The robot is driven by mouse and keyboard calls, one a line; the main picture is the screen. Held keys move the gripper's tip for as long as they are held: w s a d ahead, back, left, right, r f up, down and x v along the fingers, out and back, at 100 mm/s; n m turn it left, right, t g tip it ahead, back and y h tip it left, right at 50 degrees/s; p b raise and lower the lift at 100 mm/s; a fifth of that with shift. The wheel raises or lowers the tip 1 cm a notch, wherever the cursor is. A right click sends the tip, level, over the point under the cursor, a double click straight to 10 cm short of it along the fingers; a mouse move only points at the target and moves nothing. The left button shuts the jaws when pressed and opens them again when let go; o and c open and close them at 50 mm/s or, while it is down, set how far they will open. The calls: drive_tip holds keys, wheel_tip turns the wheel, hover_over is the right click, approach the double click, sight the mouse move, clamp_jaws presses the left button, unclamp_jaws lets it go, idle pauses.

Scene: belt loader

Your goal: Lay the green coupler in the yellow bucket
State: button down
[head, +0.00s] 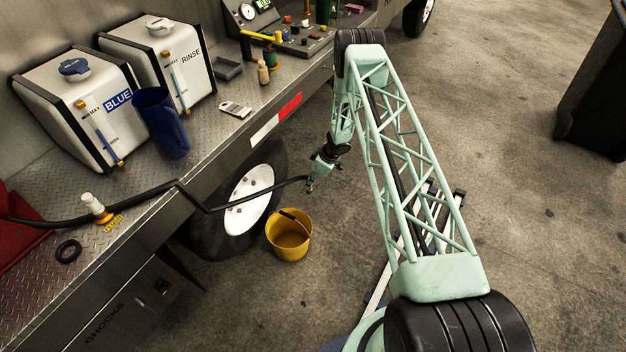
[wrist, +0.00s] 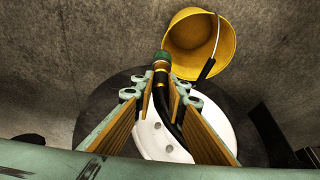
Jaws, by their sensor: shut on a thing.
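My gripper (head: 314,178) hangs beside the truck bed, above and slightly right of the yellow bucket. In the wrist view my gripper (wrist: 161,97) is shut on the green coupler (wrist: 161,57) at its brass and black hose end. The green end sticks out past the fingertips. In the head view the coupler is small and partly hidden by the gripper. The yellow bucket (head: 290,250) stands upright on the floor by the wheel, open at the top. It also shows in the wrist view (wrist: 188,27), just beyond and right of the coupler, apart from it.
A black hose (head: 250,198) runs from the truck bed (head: 215,125) to my gripper, passing in front of the wheel (head: 250,195). The bucket's handle (head: 295,218) lies across its opening. A blue jug (head: 165,125) stands on the bed.

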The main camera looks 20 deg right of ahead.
drive_tip(key=shift+s+a+b, duration=1.8)
drive_tip(key=shift+a+b, duration=0.5)
drive_tip(key=shift+a, duration=2.5)
drive_tip(key=shift+s+a+b, duration=1.8)
drive_tip(key=shift+a+b, duration=0.5)
drive_tip(key=shift+a, duration=2.45)
wheel_tip(320, 180, down, 24)
drive_tip(key=b, duration=0.8)
drive_tip(key=shift+r+b, duration=0.15)
drive_tip(key=shift+b, duration=0.25)
drive_tip(key=c, duration=2.5)
unclamp_jaws()
